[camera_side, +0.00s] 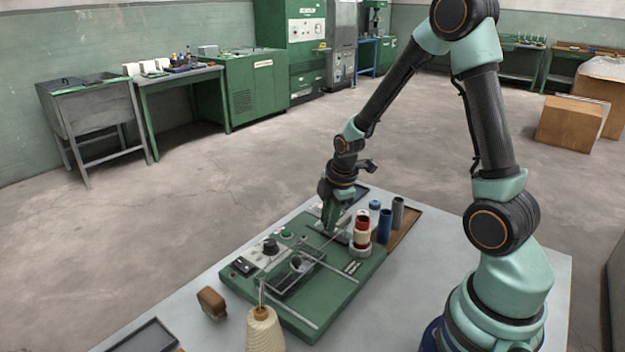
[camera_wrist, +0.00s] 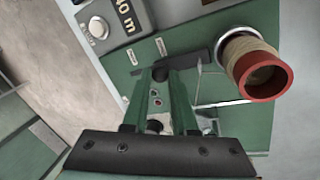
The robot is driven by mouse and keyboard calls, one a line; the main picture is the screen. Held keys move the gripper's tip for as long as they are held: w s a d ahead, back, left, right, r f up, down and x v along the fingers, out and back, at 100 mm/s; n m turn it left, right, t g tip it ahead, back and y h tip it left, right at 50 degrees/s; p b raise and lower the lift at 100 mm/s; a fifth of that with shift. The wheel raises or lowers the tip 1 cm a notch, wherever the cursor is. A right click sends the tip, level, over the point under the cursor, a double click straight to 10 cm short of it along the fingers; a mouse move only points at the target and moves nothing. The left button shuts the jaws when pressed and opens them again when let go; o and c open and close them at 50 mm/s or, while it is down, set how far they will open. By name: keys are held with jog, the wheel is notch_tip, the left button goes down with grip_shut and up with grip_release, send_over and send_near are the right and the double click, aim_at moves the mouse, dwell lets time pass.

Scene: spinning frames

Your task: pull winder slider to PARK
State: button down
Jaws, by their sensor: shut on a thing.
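My gripper (camera_side: 330,228) reaches down to the far part of the green winder board (camera_side: 345,292). In the wrist view, my gripper's (camera_wrist: 160,76) green fingers are shut on a small dark knob (camera_wrist: 160,73), which I take to be the winder slider. The fingers and their mount hide most of the slider and its track. Small white labels stand on the green board (camera_wrist: 120,68) near the fingertips, but I cannot read them. I cannot tell which position the slider is at.
A red-rimmed spool (camera_side: 361,230) stands close to the right of my gripper; it also shows in the wrist view (camera_wrist: 270,82). Blue (camera_side: 385,226) and grey (camera_side: 398,212) spools stand behind it. A thread cone (camera_side: 265,330) and a brown block (camera_side: 212,303) are nearer the camera.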

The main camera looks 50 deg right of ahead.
jog(key=shift+w+r, duration=0.1)
jog(key=shift+w, duration=2.75)
jog(key=c, duration=0.7)
grip_release()
jog(key=shift+s, duration=0.1)
jog(key=shift+r, duration=0.15)
jog(key=v, duration=1.1)
jog(key=shift+s+r, duration=0.15)
jog(key=shift+r, duration=0.2)
